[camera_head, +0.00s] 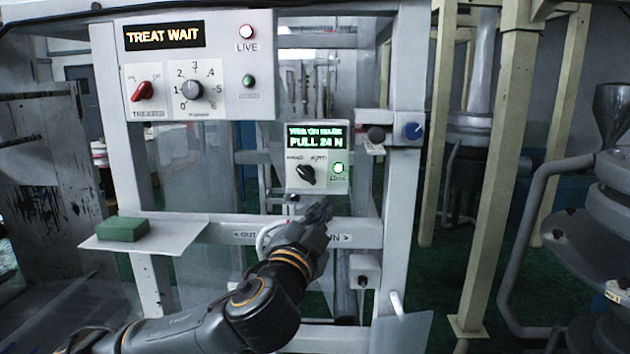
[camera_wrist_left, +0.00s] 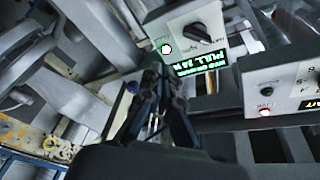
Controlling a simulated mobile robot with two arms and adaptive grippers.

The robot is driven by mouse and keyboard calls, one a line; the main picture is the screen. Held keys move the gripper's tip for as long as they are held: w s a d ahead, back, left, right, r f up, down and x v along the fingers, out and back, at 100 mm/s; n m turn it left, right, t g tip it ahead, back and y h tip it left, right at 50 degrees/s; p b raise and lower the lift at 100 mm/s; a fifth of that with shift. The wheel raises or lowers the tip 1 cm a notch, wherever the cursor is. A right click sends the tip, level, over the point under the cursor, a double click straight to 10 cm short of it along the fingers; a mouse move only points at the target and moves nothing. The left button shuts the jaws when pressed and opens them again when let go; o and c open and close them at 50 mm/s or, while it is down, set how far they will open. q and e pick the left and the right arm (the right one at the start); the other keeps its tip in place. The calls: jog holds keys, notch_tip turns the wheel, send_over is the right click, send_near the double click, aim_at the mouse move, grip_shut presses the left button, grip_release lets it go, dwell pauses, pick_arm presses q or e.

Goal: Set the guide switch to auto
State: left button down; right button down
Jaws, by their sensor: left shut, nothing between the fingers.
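The guide switch is a black knob (camera_head: 307,174) on a small white panel (camera_head: 328,184), below a green screen (camera_head: 317,137) reading "PULL 24 N". Small labels sit above the knob at left and right; its pointer seems to lean to the upper left, toward the left label. In the left wrist view the knob (camera_wrist_left: 198,33) and lit screen (camera_wrist_left: 202,64) appear turned over. My left gripper (camera_head: 320,209) is shut and empty, just below the panel and apart from the knob. Its closed fingers (camera_wrist_left: 155,72) also show in the wrist view. My right gripper is out of view.
A larger panel (camera_head: 262,82) at upper left has a "TREAT WAIT" display, a red knob (camera_head: 142,91) and a numbered dial (camera_head: 191,89). A green block (camera_head: 122,229) lies on a shelf (camera_head: 180,236). A blue knob (camera_head: 413,130) is on the post to the right.

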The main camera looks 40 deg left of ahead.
aim_at(306, 175)
pick_arm(q)
jog(key=r, duration=0.3)
jog(key=shift+s+a+r+t+y, duration=0.1)
jog(key=shift+s+a+t+y, duration=0.2)
jog(key=shift+a+t, duration=0.1)
jog(key=shift+w, duration=0.1)
jog(key=p+x, duration=0.5)
jog(key=x, duration=0.5)
jog(key=shift+w+r, duration=0.1)
jog(key=shift+r, duration=0.15)
jog(key=a+f, duration=0.1)
jog(key=s+f+p, duration=0.1)
jog(key=shift+s+a+f, duration=0.2)
jog(key=shift+a+f, duration=0.15)
jog(key=shift+a, duration=0.05)
jog(key=shift+s+a+f, duration=0.3)
jog(key=shift+w, duration=0.15)
jog(key=shift+d+f, duration=0.1)
